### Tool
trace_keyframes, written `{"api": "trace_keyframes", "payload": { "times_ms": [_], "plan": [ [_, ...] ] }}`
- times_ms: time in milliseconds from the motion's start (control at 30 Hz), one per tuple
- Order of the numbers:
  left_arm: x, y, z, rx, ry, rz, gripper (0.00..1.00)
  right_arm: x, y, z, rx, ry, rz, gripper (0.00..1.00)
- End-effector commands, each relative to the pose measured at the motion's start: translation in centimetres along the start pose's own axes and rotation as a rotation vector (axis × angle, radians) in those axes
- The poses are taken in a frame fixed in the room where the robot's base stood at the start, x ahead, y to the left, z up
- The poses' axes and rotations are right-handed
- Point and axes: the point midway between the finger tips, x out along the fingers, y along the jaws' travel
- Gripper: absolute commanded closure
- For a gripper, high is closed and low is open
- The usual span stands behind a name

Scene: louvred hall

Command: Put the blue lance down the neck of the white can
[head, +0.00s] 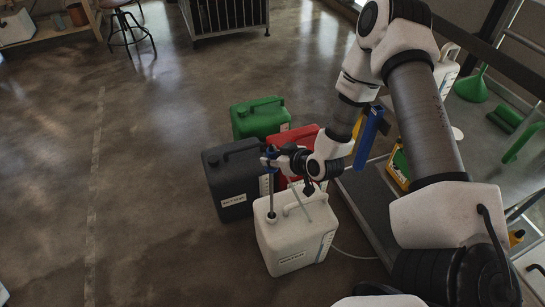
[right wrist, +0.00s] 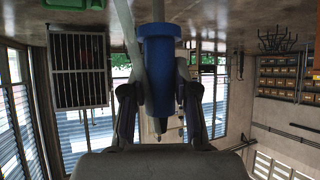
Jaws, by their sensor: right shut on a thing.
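The white can (head: 290,243) stands upright on the floor in the head view, with its neck (head: 272,216) at the top left. My right gripper (head: 272,157) is above the can and shut on the blue lance (head: 268,161). The lance's grey tube hangs almost upright, and its lower end meets the neck; I cannot tell how deep it sits inside. In the right wrist view, the blue head of the lance (right wrist: 160,55) is between the two fingers (right wrist: 160,105). A pale hose runs from it. My left gripper is not in view.
A black can (head: 230,183), a green can (head: 260,118) and a red can (head: 290,148) stand close behind the white can. The floor at left is clear.

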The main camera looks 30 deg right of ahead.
Motion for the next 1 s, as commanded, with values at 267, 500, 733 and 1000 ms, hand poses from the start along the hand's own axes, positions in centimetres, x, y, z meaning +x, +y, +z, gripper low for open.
{"api": "trace_keyframes", "payload": {
  "times_ms": [267,500,733,1000],
  "plan": [
    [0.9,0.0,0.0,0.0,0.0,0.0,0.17,0.7,0.0,0.9,-0.001,0.001,0.0,1.0],
    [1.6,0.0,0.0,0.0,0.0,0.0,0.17,1.1,0.0,1.6,0.0,0.001,0.0,1.0],
    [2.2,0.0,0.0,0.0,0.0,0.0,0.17,1.6,0.0,2.3,0.0,0.0,0.0,1.0],
    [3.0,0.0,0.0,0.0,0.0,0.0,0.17,2.1,-0.1,3.0,0.0,0.0,0.0,1.0]
  ]
}}
